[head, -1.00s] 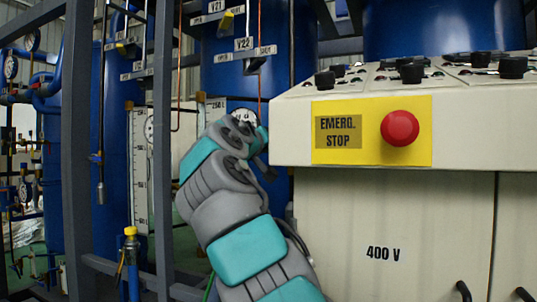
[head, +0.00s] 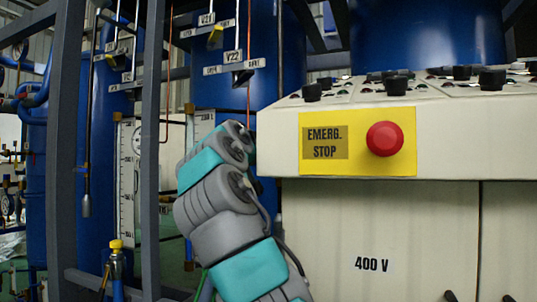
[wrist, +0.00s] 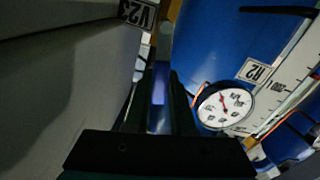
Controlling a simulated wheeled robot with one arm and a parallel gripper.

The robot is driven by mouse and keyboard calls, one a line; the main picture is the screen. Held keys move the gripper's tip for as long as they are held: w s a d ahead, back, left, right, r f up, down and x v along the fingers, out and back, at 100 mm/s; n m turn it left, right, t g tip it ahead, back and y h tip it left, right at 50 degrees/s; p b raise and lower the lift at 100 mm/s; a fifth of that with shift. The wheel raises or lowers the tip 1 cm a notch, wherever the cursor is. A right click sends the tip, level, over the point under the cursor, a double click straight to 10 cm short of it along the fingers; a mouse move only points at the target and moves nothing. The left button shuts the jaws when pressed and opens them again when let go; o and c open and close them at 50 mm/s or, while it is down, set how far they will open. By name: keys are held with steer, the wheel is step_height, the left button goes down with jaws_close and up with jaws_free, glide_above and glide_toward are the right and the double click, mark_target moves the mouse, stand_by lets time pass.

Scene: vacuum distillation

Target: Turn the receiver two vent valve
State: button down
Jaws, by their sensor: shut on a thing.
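In the wrist view my gripper (wrist: 160,105) has its two dark fingers close together on a narrow bluish piece (wrist: 158,85) between them, which I take to be the valve handle. Its shape is mostly hidden by the fingers. A V23 label (wrist: 138,12) is at the upper left of this view. An R2 label (wrist: 255,70) sits beside a round gauge (wrist: 225,104) just right of the fingers, in front of the blue receiver (wrist: 210,45). In the head view my gripper is hidden behind my arm.
In the head view a control console with a red emergency stop button (head: 384,139) stands close to the right of my arm. A grey frame post (head: 153,150) stands to the left. Valves labelled V21 (head: 207,19) and V22 (head: 232,56) are above my arm.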

steer(key=shift+f, duration=0.15)
steer(key=c, duration=0.8)
jaws_free()
steer(key=shift+o, duration=0.2)
steer(key=b+v, duration=0.2)
steer(key=v, duration=0.6)
